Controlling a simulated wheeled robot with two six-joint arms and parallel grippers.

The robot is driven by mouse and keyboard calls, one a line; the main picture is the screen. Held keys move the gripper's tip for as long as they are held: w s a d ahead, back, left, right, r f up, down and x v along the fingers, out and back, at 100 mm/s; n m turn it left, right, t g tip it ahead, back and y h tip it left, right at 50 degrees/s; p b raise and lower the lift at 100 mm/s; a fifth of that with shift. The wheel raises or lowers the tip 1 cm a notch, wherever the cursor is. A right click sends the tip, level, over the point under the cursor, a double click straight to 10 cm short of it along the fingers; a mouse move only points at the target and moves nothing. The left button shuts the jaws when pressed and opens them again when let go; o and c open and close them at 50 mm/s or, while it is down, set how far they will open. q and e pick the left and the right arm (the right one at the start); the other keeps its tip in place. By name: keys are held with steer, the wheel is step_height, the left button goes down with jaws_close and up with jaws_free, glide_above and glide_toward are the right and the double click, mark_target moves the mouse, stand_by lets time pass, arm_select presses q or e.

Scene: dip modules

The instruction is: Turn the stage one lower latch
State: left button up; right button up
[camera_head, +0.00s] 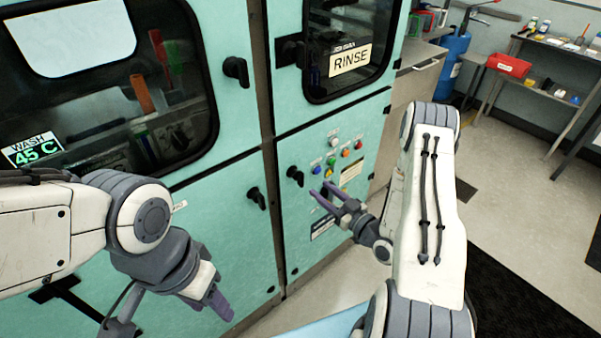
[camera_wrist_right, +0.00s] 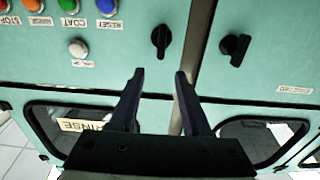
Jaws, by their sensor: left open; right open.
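A black lower latch (camera_head: 257,198) sits on the teal panel under the left window marked WASH. It also shows in the right wrist view (camera_wrist_right: 235,48), up and right of the fingers. A second black latch (camera_head: 295,175) sits on the panel to its right; in the right wrist view (camera_wrist_right: 162,40) it lies just beyond the fingertips, apart from them. No stage number is readable on either. My right gripper (camera_head: 322,194) is open and empty in front of the right lower panel. My left gripper (camera_head: 218,300) is open and low in front of the left panel.
Coloured buttons (camera_head: 332,160) sit on the right panel beside its latch. An upper latch (camera_head: 237,70) sits beside the wash window, and a RINSE sign (camera_head: 350,59) marks the right window.

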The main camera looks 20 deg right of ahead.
mark_target(303, 174)
steer(key=p+x, duration=0.2)
steer(key=x, duration=0.6)
steer(key=shift+w+a+r+p, duration=0.1)
steer(key=shift+w+a+p, duration=0.05)
steer(key=shift+w+p, duration=0.15)
steer(key=shift+w+a, duration=0.25)
steer(key=shift+w, duration=0.35)
jaws_close()
